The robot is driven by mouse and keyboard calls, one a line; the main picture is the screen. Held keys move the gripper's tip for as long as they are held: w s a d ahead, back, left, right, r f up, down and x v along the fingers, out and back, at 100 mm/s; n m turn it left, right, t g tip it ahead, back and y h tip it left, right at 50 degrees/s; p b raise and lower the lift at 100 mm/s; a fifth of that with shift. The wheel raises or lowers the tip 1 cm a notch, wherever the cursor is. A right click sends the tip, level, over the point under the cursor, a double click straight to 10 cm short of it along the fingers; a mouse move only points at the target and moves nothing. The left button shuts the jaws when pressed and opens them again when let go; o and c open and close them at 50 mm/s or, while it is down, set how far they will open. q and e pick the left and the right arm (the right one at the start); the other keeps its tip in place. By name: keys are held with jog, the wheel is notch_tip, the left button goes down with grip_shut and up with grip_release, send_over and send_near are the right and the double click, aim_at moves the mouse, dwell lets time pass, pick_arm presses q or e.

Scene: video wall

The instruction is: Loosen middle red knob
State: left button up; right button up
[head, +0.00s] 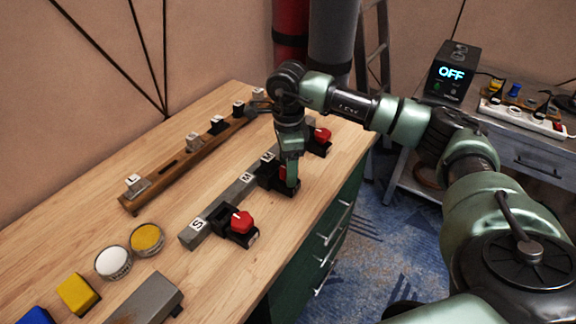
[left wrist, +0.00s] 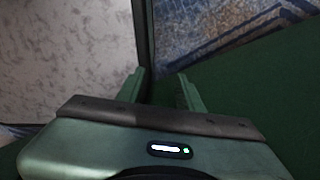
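The middle red knob (head: 283,173) sits on its black mount (head: 268,181) beside the "M" label, on a grey bar on the wooden table. My right gripper (head: 291,184) points down at this knob and hides most of it. I cannot tell whether its fingers are closed on the knob. The near red knob (head: 241,221) by the "S" label and the far red knob (head: 322,135) stand clear of the gripper. My left gripper (left wrist: 163,88) shows only in the left wrist view, with its two fingers apart and nothing between them.
A wooden rail (head: 185,165) with several lettered black-and-white parts lies behind the bar. A white pot (head: 113,262), a yellow pot (head: 146,238), a yellow block (head: 77,293) and a grey block (head: 148,300) are at the near left. A box reading "OFF" (head: 451,72) stands on the right.

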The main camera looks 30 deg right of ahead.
notch_tip(320, 180, up, 8)
jog(key=shift+f+b, duration=0.1)
jog(key=shift+b, duration=0.3)
dwell(0.6)
